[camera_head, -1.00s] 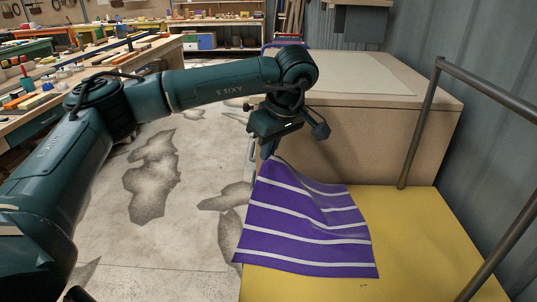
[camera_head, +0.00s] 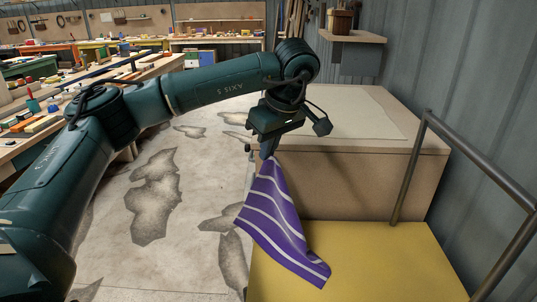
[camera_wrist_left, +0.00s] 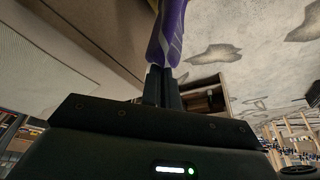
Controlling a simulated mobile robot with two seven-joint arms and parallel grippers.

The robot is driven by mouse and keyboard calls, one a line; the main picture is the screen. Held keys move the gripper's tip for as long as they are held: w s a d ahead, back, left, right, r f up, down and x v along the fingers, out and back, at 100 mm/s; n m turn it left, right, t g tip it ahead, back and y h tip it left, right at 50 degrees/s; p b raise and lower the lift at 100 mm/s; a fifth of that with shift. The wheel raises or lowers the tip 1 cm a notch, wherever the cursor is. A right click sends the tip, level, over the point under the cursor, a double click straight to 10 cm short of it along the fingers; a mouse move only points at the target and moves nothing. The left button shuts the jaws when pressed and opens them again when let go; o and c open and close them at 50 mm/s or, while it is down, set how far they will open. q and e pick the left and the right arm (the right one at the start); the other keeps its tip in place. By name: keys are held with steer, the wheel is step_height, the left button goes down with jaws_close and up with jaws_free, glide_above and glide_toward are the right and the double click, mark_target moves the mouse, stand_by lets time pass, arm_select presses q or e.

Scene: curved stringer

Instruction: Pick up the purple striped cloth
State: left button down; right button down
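The purple cloth with white stripes (camera_head: 277,220) hangs from my left gripper (camera_head: 268,152), gathered at its top corner. Its lower end hangs over the left edge of the yellow surface (camera_head: 370,265); I cannot tell whether it still touches it. In the left wrist view the fingers (camera_wrist_left: 162,80) are closed together, with the gathered cloth (camera_wrist_left: 168,35) beyond their tips. My right gripper is not in view.
A wooden box or bench (camera_head: 350,175) with a pale sheet (camera_head: 360,112) on top stands behind the yellow surface. A grey metal rail (camera_head: 480,155) runs along the right side. Cluttered workbenches stand at the back left, with open concrete floor (camera_head: 160,230) between.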

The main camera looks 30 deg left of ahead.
arm_select(q)
step_height(320, 180, up, 18)
stand_by(0.5)
